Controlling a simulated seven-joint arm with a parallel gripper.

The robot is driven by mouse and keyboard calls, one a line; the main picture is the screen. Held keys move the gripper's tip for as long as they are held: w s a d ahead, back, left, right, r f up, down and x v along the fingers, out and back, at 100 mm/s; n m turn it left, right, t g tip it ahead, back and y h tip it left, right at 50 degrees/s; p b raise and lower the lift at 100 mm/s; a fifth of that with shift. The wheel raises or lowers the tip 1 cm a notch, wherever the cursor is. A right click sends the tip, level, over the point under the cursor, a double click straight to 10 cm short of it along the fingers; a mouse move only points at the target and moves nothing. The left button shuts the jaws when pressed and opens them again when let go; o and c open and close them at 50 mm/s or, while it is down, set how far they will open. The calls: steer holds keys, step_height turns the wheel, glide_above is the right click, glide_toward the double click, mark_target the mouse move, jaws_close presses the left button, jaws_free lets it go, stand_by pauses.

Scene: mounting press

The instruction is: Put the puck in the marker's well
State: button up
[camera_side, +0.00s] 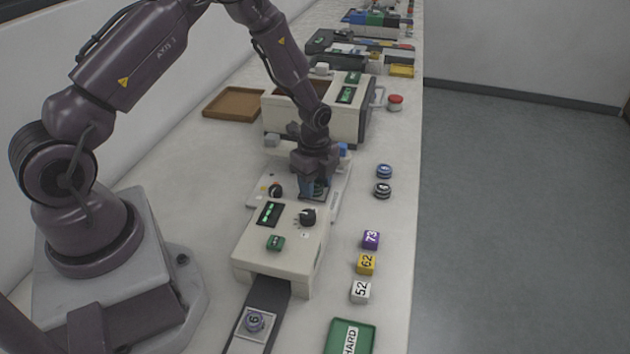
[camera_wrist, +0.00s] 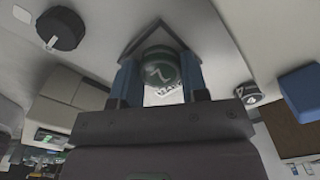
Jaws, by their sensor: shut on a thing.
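I cannot tell whether the puck touches the well floor. In the side view the gripper mostly hides the puck.
Numbered cubes (camera_side: 367,264) and a green tray (camera_side: 336,345) are nearer. Another puck (camera_side: 255,320) sits on the front slide. A larger cream machine (camera_side: 290,120) stands close behind my gripper.

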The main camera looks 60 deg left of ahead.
steer(key=shift+f, duration=0.55)
steer(key=o, duration=0.8)
steer(key=shift+c, duration=0.2)
steer(key=shift+o, duration=0.7)
step_height(320, 180, up, 13)
steer(key=s+d+r+n+t, duration=0.1)
steer(key=s+r+n, duration=0.1)
steer(key=r, duration=0.3)
steer(key=s+d+r+n, duration=0.1)
steer(key=d+r+n, duration=0.1)
steer(key=r, duration=0.3)
steer(key=s+d+r+n+t, duration=0.2)
steer(key=s+r+n, duration=0.3)
steer(key=s, duration=0.4)
steer(key=s+d+r+n+t, duration=0.2)
steer(key=s+d+r+n, duration=0.2)
steer(key=s+r+n, duration=0.2)
steer(key=s, duration=0.2)
steer(key=shift+s+r+n+t, duration=0.15)
steer(key=shift+s+n+t, duration=0.15)
steer(key=shift+s+n, duration=0.1)
steer(key=shift+d, duration=0.1)
